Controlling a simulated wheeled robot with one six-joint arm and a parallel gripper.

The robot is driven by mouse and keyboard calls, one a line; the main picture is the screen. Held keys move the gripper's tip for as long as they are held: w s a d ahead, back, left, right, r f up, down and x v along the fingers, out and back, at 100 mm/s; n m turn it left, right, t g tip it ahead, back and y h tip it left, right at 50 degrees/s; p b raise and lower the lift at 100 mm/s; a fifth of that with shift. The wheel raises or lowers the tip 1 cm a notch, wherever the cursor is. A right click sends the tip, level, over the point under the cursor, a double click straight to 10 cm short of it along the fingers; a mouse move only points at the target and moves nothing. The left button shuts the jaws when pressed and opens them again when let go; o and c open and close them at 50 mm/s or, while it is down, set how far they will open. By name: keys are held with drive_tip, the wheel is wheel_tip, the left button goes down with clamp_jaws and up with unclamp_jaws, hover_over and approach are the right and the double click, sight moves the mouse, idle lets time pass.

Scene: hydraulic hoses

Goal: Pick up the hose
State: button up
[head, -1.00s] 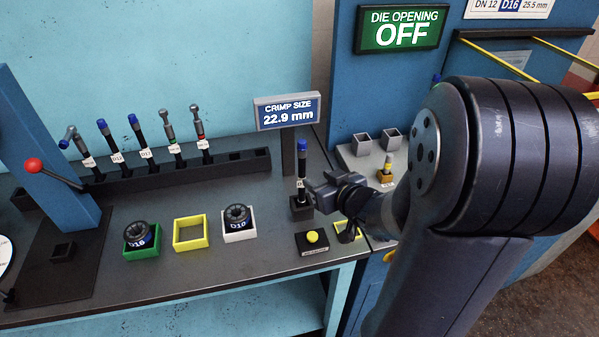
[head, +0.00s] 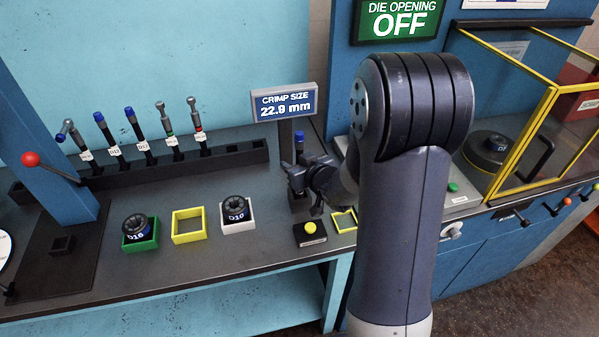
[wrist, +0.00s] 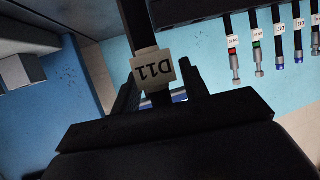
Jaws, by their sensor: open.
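A black hose with a blue end cap (head: 299,137) stands upright in a small dark holder at the right end of the bench top. In the head view my gripper (head: 308,176) covers most of its middle and the holder. In the wrist view, which is upside down, the hose (wrist: 137,22) carries a white tag (wrist: 153,74) reading D11. My gripper (wrist: 160,92) is open, with a dark finger on each side of the hose. I cannot tell whether either finger touches it.
A dark rack (head: 235,153) behind holds several tagged hoses. Green (head: 142,244), yellow (head: 188,237) and white (head: 238,227) trays stand left of my gripper. A yellow button box (head: 310,232) is just below it. The crimp size sign (head: 284,102) stands behind the hose.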

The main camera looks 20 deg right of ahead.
drive_tip(key=shift+c, duration=0.3)
clamp_jaws()
idle(0.3)
